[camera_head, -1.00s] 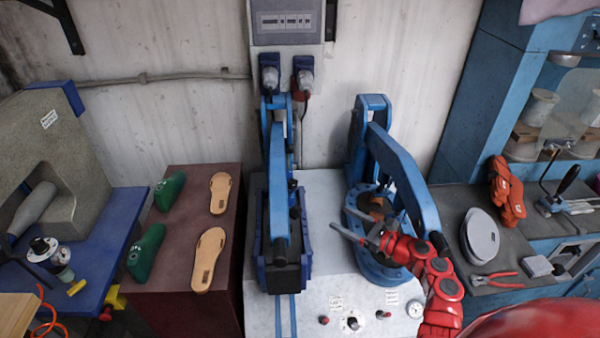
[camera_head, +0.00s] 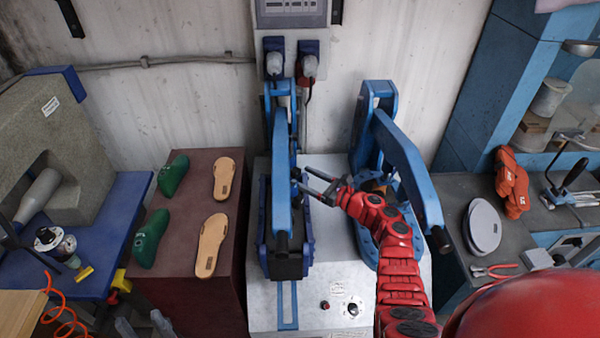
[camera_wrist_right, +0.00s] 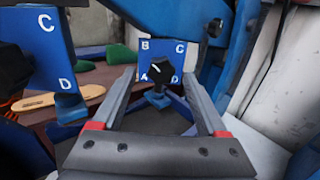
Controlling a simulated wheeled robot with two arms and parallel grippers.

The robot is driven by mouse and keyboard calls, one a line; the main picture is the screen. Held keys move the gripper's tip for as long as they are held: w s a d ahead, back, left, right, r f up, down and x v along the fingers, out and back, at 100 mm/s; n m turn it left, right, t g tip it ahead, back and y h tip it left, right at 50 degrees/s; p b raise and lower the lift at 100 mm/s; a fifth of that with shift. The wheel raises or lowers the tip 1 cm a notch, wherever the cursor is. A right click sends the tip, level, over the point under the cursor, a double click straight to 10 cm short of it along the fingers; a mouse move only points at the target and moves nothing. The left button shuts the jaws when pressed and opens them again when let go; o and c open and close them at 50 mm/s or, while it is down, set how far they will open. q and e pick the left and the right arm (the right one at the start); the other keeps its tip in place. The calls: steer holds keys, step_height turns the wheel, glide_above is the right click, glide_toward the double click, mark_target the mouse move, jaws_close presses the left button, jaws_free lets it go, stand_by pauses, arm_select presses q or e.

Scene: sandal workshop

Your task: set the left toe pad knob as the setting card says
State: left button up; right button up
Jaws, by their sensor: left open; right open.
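In the right wrist view, a blue plate lettered A, B, C and D carries a black knob (camera_wrist_right: 160,70). Its white mark seems to point up-left, toward B. A second blue plate with a black knob (camera_wrist_right: 12,70) stands nearer at the left, cut by the frame; C and D show. I cannot tell from labels which is the left toe pad knob. My right gripper (camera_head: 318,185) is open beside the left blue press (camera_head: 282,170); the lettered knob appears between its fingers, apart from them. My left gripper (camera_head: 142,326) is open at the bottom edge. No readable setting card shows.
A second blue press (camera_head: 405,170) stands to the right, partly behind my right arm. Green lasts (camera_head: 150,238) and tan insoles (camera_head: 211,245) lie on the brown table at left. A small panel with a dial (camera_head: 352,310) and unreadable label is in front.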

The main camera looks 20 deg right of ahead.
steer(key=shift+x, duration=1.25)
steer(key=shift+w+d, duration=0.1)
steer(key=shift+c, duration=0.3)
jaws_close()
